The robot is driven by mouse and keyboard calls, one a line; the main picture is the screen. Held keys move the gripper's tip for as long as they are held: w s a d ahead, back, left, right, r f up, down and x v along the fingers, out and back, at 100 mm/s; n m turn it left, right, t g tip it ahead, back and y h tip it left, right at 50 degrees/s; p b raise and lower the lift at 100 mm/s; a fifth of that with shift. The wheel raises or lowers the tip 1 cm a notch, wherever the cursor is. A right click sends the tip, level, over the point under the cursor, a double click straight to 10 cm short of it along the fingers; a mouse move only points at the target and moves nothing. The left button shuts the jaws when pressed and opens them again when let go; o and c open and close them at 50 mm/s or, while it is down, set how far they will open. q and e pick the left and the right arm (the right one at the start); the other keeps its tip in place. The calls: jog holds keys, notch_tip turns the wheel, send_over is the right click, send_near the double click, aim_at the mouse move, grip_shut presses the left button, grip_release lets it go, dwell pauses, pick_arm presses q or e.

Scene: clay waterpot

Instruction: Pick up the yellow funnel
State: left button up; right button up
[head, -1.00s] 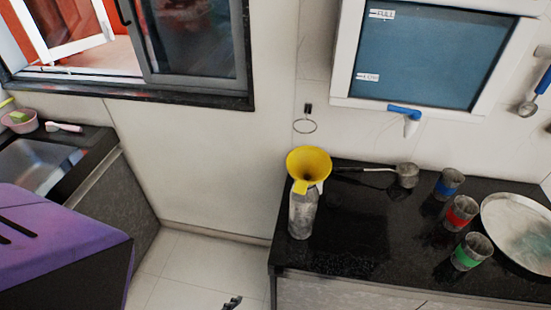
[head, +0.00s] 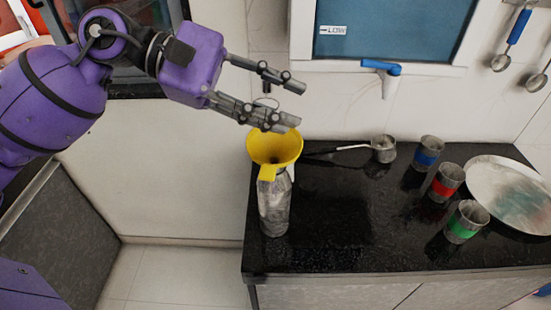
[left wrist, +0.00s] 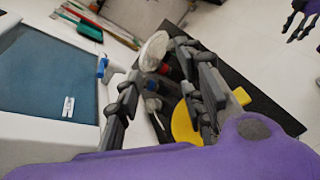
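The yellow funnel (head: 276,147) sits upright in the mouth of a grey metal bottle (head: 275,205) at the counter's left end. Its tab handle faces the front. My left gripper (head: 297,101) is open and empty, just above and behind the funnel's rim, with its fingers pointing right. In the left wrist view, the funnel (left wrist: 184,125) is partly hidden behind the right-hand finger of my left gripper (left wrist: 157,68). My right gripper (left wrist: 299,24) shows at that view's top right corner, its fingers spread and empty over the floor.
On the black counter (head: 340,220) are a long-handled ladle (head: 384,149), blue (head: 428,152), red (head: 446,182) and green (head: 466,221) banded cups, and a round metal plate (head: 510,190). A blue-handled tap (head: 383,75) projects behind. The counter's front middle is clear.

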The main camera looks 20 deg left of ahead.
aim_at(259, 154)
pick_arm(q)
jog(key=a+f+m+y, duration=0.5)
jog(key=a+m+y, duration=0.1)
jog(key=a+m, duration=0.1)
jog(key=shift+m+y, duration=0.4)
jog(key=shift+y, duration=0.1)
jog(key=x, duration=0.4)
jog(key=p+x, duration=0.1)
jog(key=x, duration=0.1)
jog(key=shift+s+a+f, duration=0.1)
jog(key=shift+s+f, duration=0.25)
jog(key=shift+f, duration=0.25)
grip_shut()
pick_arm(e)
jog(key=shift+w+r, duration=0.45)
jog(key=shift+r, duration=0.25)
